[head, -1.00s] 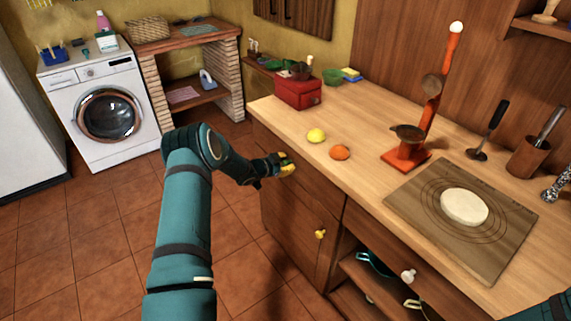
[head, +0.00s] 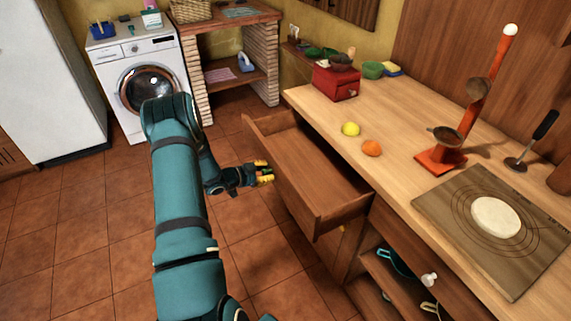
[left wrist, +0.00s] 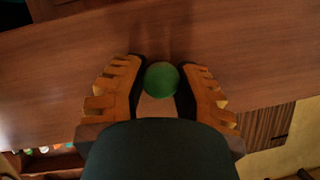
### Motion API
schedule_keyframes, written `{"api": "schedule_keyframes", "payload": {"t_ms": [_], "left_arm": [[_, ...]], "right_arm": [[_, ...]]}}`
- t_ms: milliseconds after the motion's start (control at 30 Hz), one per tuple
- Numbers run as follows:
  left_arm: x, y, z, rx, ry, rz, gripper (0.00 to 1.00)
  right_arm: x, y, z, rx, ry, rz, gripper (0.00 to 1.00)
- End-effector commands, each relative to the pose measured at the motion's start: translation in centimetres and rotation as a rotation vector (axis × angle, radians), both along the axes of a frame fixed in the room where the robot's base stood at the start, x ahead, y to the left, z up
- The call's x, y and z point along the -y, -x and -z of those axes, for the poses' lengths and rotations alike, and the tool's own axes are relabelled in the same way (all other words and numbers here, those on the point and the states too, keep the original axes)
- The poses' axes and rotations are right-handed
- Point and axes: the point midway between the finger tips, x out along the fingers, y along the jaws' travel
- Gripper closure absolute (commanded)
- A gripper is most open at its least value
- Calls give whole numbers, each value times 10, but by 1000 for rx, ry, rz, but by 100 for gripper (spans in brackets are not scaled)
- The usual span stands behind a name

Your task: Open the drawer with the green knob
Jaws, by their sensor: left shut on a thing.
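The wooden drawer (head: 318,178) at the left end of the counter stands pulled well out, and its inside looks empty. Its green knob (left wrist: 161,79) shows in the left wrist view between my fingers, in front of the brown drawer front (left wrist: 240,50). My left gripper (head: 266,174) is at the drawer front, shut on the green knob; it also fills the lower middle of the left wrist view (left wrist: 161,92). In the head view the knob is hidden by the fingers. My right gripper is not in view.
The counter above holds a lemon (head: 350,129), an orange (head: 371,148), a red box (head: 336,82), an orange stand (head: 440,160) and a board with dough (head: 470,255). Another drawer has a white knob (head: 429,279). The tiled floor (head: 110,230) is clear.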

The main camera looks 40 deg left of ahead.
Motion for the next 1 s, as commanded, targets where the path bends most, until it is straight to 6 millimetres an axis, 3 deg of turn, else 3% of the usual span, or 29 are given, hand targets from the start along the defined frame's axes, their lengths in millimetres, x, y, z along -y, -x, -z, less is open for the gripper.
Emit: {"api": "schedule_keyframes", "payload": {"t_ms": [200, 400, 967, 1000], "left_arm": [[-18, 44, 2, -6, 0, -4, 100], [-27, 66, 2, -5, 0, -2, 100], [-31, 76, 3, -6, 0, -1, 100], [-31, 76, 2, -7, 0, -1, 62]], "right_arm": [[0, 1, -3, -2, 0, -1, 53], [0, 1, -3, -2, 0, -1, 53], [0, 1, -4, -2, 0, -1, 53], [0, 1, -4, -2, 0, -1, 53]]}}
